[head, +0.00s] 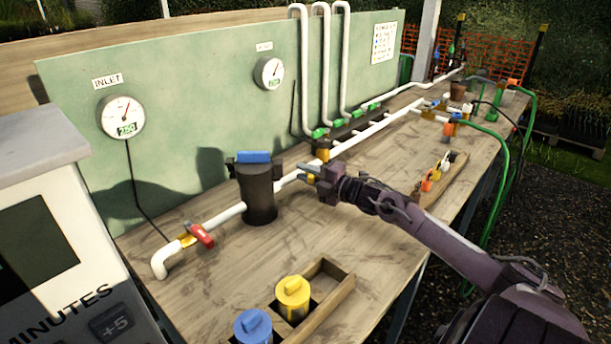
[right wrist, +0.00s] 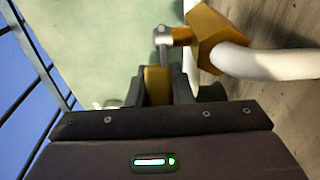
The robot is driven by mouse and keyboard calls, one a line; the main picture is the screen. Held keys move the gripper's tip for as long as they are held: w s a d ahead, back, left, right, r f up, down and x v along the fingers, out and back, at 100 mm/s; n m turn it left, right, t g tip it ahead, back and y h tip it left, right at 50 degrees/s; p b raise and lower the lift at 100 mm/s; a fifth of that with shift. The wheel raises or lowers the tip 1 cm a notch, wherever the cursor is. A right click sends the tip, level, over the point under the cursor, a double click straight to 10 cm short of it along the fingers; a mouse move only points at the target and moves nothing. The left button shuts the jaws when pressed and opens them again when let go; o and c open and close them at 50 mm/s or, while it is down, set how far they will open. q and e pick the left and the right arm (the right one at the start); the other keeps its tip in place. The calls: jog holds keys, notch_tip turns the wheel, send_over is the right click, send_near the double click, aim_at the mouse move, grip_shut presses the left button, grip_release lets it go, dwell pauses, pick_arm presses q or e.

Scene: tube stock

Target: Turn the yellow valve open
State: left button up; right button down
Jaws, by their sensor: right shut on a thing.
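My right gripper (head: 312,174) is at the white pipe, just right of the dark filter housing. In the right wrist view, my right gripper (right wrist: 160,88) is shut on the yellow valve handle (right wrist: 155,80), which sits between its fingers. A metal stem (right wrist: 163,36) and a brass valve body (right wrist: 214,38) on the white pipe show just beyond the fingers. The gripper hides much of the valve in the head view, so I cannot tell how far the handle is turned. My left gripper is not in view.
The dark filter housing (head: 259,192) with a blue top stands close left of the gripper. A red-handled valve (head: 202,235) is farther left on the pipe. A wooden holder (head: 335,290) with yellow and blue caps is at the front. Gauges (head: 121,117) hang on the green board.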

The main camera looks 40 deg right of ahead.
aim_at(315, 177)
dwell(0.3)
jog(key=c, duration=1.6)
grip_release()
jog(key=shift+o, duration=0.2)
jog(key=shift+v, duration=3.95)
